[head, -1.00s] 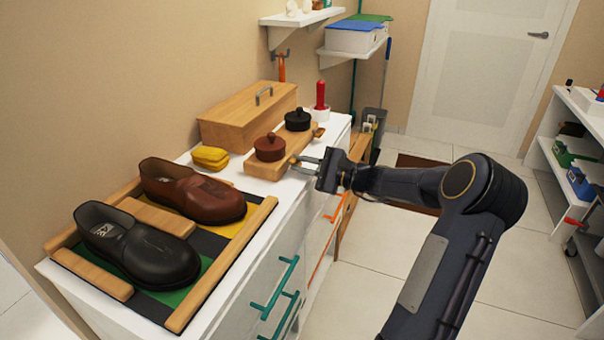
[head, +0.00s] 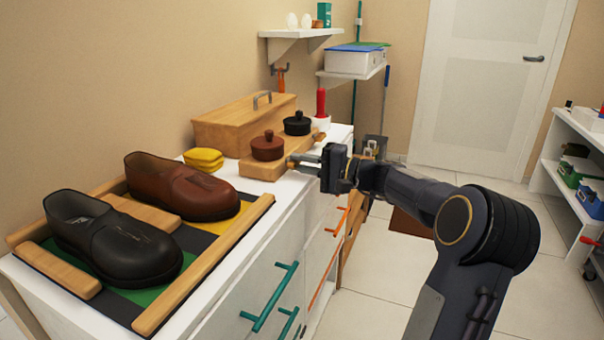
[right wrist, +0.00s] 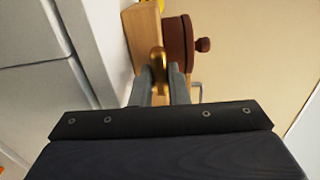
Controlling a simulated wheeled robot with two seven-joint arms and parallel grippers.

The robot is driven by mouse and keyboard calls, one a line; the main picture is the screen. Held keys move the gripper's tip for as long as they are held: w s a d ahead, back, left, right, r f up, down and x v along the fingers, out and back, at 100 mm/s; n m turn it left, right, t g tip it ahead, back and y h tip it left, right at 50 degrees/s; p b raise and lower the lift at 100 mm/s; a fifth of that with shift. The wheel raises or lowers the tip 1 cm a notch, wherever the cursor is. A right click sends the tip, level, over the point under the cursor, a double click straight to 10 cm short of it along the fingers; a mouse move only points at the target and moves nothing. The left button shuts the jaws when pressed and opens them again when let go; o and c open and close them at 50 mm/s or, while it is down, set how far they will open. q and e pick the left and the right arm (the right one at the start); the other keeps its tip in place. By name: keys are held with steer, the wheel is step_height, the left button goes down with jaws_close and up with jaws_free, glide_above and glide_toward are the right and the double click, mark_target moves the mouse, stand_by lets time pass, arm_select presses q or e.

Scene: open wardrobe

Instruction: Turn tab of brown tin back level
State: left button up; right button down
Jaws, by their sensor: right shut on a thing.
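The brown tin (head: 267,149) with a round knob on its lid sits in the wooden block (head: 258,169) on the white cabinet top. In the right wrist view the tin (right wrist: 178,45) is just beyond my fingers, and its brass-coloured tab (right wrist: 158,62) stands between the fingertips. My right gripper (head: 296,162) reaches in from the right at the block's front side. In the right wrist view it (right wrist: 159,78) is shut on the tab. The tab's exact tilt is hard to tell. My left gripper is not in view.
A black tin (head: 297,124) stands behind the brown one on the block. Brown and black shoes (head: 110,240) rest in a wooden tray at the front left.

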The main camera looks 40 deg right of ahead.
stand_by(0.3)
steer(key=c, duration=1.4)
jaws_free()
